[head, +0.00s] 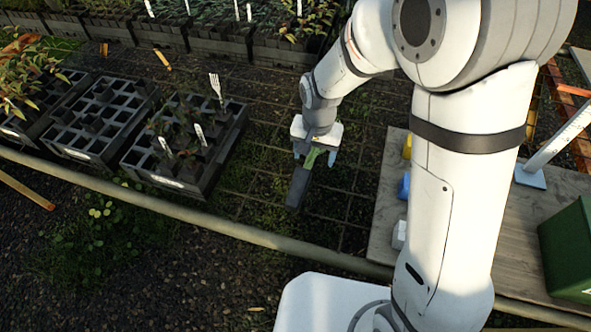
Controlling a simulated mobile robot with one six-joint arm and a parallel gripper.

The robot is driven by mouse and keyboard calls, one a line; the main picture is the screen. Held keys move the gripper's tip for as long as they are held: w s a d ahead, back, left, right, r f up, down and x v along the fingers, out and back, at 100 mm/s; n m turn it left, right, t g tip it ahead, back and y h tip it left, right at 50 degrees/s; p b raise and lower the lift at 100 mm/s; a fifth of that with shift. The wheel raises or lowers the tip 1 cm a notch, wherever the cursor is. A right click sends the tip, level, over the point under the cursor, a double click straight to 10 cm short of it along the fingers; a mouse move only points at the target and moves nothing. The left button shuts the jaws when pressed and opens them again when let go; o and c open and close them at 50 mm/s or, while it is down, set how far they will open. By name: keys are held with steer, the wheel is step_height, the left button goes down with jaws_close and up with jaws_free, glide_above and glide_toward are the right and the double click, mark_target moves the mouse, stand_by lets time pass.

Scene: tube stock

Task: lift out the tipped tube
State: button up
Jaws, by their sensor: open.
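A dark tube (298,188), tipped over with a green plant (318,156) at its upper end, shows on the mesh ground in the middle of the head view. My gripper (315,156) is at the plant end of the tube. Its two bluish fingers are open and stand apart on either side of the green leaves. From this view I cannot tell whether a finger touches the tube or how far above it the gripper is. Part of the plant and the tube's upper end are hidden by the gripper.
Black cell trays stand at the left; the nearest tray (218,165) holds seedlings and white labels. More planted trays line the back. A wooden bench (475,222) with small coloured blocks and a green bin (570,250) is at the right. A pale rail (230,227) crosses the front.

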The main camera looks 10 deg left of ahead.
glide_above(300, 179)
steer(key=f, duration=0.4)
steer(key=shift+a+f, duration=0.2)
steer(key=shift+a, duration=0.1)
steer(key=f, duration=0.7)
steer(key=shift+d+f+p, duration=0.3)
steer(key=shift+f+p, duration=0.05)
steer(key=shift+p, duration=0.05)
steer(key=c, duration=1.1)
steer(key=shift+c, duration=0.2)
